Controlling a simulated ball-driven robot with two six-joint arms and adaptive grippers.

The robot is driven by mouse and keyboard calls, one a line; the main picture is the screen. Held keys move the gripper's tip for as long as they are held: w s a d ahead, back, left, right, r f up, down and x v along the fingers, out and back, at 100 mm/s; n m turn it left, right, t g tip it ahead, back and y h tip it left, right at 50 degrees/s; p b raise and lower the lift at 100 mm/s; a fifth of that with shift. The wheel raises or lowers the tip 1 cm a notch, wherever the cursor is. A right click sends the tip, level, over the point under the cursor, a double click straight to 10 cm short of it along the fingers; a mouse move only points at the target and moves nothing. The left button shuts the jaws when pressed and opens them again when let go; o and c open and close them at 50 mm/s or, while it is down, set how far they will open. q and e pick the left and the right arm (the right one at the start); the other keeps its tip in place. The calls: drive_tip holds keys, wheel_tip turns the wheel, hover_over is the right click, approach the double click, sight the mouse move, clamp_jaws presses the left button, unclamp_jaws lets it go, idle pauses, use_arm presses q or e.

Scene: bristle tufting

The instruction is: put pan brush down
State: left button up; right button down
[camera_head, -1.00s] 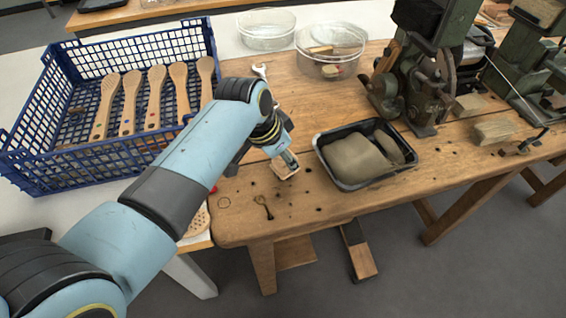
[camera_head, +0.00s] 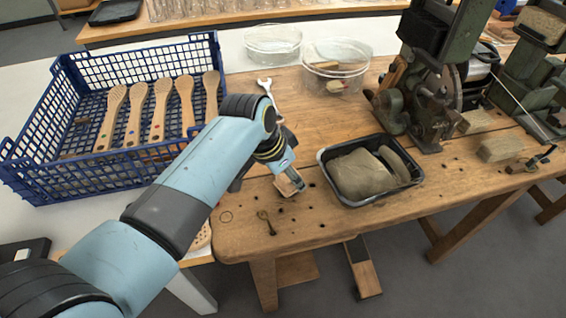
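A small pale wooden block, which looks like the pan brush (camera_head: 291,187), is at my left gripper (camera_head: 286,176) over the left part of the wooden bench (camera_head: 330,222). My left gripper points down and seems shut on the block. Its fingers are small and partly hidden by the wrist. I cannot tell whether the brush touches the bench top. My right gripper is not in view.
A black tray (camera_head: 330,188) with a grey-brown lump is close on the right. A metal key-like tool (camera_head: 267,222) lies in front and a spanner (camera_head: 265,86) behind. A blue crate (camera_head: 90,178) of wooden brush handles stands left. Clear tubs (camera_head: 335,68) and green machines (camera_head: 437,95) are behind.

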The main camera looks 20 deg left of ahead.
use_arm(q)
drive_tip(key=p+v, duration=0.1)
drive_tip(key=v, duration=1)
drive_tip(key=shift+s+r, duration=0.15)
drive_tip(key=shift+r, duration=0.15)
